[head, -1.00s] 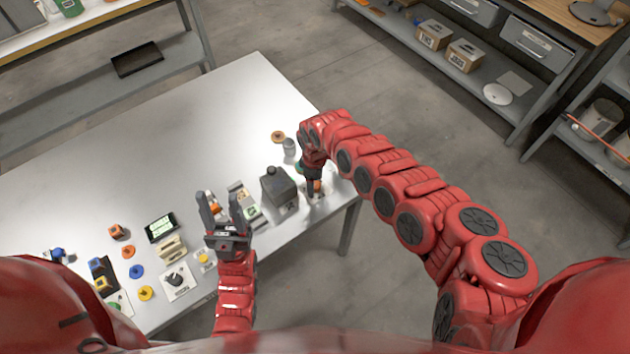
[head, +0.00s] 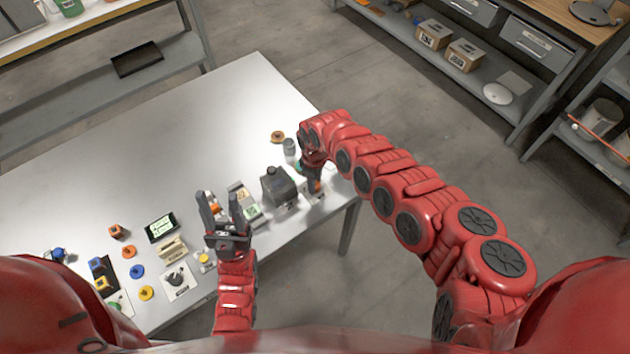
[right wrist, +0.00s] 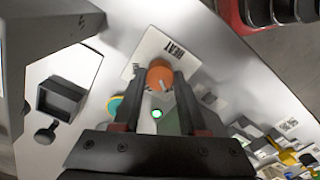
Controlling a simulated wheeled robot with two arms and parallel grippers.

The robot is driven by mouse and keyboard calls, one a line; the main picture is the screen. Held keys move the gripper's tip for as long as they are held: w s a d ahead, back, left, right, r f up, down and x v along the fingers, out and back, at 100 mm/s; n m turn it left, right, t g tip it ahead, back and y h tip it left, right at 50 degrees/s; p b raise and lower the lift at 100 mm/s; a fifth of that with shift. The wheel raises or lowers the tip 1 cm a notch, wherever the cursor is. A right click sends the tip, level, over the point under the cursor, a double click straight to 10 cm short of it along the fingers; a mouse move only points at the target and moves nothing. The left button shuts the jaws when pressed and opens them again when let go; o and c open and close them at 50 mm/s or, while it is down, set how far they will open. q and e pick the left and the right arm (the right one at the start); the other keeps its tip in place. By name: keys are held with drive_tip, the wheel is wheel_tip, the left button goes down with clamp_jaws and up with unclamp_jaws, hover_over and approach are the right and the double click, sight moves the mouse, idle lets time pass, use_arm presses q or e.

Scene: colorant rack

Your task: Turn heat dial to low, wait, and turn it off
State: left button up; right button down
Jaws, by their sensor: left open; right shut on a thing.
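The orange heat dial (right wrist: 160,75) sits on a white plate (right wrist: 150,50) marked HEAT near the table's right edge. A pale pointer mark shows on the dial. My right gripper (right wrist: 160,80) is shut on the dial, with one dark finger on each side of it. In the head view my right gripper (head: 315,186) points down at the dial (head: 318,187), which is mostly hidden. A small green light (right wrist: 157,113) shows between the fingers. My left gripper (head: 224,208) is open and empty above the table's front, fingers pointing away from me.
A dark grey capped container (head: 278,187) stands just left of my right gripper. A grey cylinder (head: 290,147) and an orange disc (head: 277,137) are behind it. Several small parts and a display (head: 161,227) lie at front left. The table's back left is clear.

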drive_tip(key=m+p, duration=0.1)
drive_tip(key=m, duration=0.3)
drive_tip(key=shift+r, duration=0.15)
drive_tip(key=m, duration=0.2)
drive_tip(key=shift+m+p, duration=0.4)
drive_tip(key=shift+m, duration=1.1)
drive_tip(key=shift+m+b, duration=0.45)
drive_tip(key=shift+m, duration=0.35)
drive_tip(key=shift+c, duration=2.2)
unclamp_jaws()
